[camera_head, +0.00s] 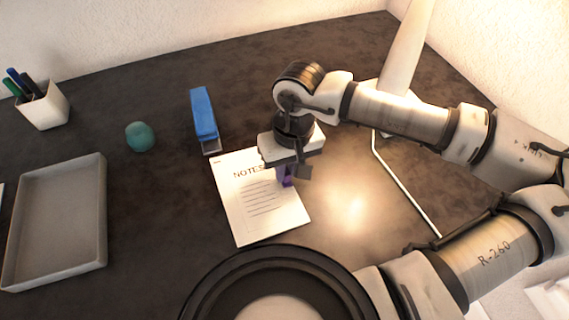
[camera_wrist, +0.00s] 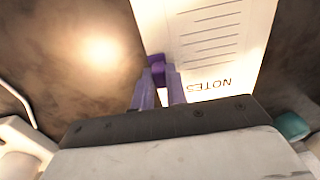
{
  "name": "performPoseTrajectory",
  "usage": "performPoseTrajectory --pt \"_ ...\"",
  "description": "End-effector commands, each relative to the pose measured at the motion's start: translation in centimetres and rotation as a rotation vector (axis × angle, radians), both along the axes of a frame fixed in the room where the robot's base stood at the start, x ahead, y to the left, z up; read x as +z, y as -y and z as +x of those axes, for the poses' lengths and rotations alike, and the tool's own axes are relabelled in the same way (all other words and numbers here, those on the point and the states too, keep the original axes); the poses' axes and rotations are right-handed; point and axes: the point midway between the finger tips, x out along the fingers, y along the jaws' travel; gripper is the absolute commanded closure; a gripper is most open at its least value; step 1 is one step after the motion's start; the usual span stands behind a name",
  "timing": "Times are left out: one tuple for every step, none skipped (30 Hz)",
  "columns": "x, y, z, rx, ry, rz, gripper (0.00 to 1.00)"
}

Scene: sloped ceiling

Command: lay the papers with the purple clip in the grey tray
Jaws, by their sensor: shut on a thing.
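The papers (camera_head: 262,209), a white sheet headed "NOTES" with printed lines, lie on the dark desk in the middle of the head view. The papers also show in the wrist view (camera_wrist: 215,40). The purple clip (camera_head: 288,182) sits at their right edge, partly hidden by my gripper; it shows in the wrist view (camera_wrist: 157,68) between the fingertips. My gripper (camera_head: 284,176) points down over that edge and is shut on the clip. The grey tray (camera_head: 101,215) is empty at the left of the desk, well apart from the papers.
A blue stapler (camera_head: 203,115) stands just behind the papers. A teal ball-like object (camera_head: 140,137) lies between stapler and tray. A white pen cup (camera_head: 45,106) stands at the back left. A lamp (camera_head: 405,50) stands at the back right. Bare desk lies between papers and tray.

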Motion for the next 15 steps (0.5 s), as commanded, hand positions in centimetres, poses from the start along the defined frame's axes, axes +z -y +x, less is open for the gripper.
performPoseTrajectory --pt "-0.03 0.01 -0.06 0.0 -0.001 0.0 1.0" --pt "-0.02 0.01 -0.06 0.0 -0.001 0.0 1.0" --pt "-0.02 0.01 -0.06 0.001 -0.001 0.0 1.0" --pt "-0.02 0.01 -0.05 0.001 -0.001 0.0 1.0" --pt "-0.03 0.0 -0.05 0.001 -0.001 0.0 1.0" --pt "-0.03 0.0 -0.05 0.001 -0.001 0.0 0.85" --pt "-0.03 0.0 -0.05 0.001 -0.001 0.0 0.81" --pt "-0.03 0.0 -0.05 0.001 -0.001 0.0 0.77" --pt "-0.03 0.0 -0.04 0.001 -0.001 0.0 0.72" --pt "-0.03 0.0 -0.04 0.001 -0.001 0.0 0.68" --pt "-0.03 0.0 -0.04 0.001 -0.001 0.0 0.64" --pt "-0.03 0.0 -0.04 0.001 -0.001 0.0 0.61" --pt "-0.03 0.0 -0.04 0.001 -0.001 0.0 0.61" --pt "-0.03 0.0 -0.03 0.001 -0.001 0.0 0.61" --pt "-0.03 0.0 -0.03 0.001 -0.001 0.0 0.61"
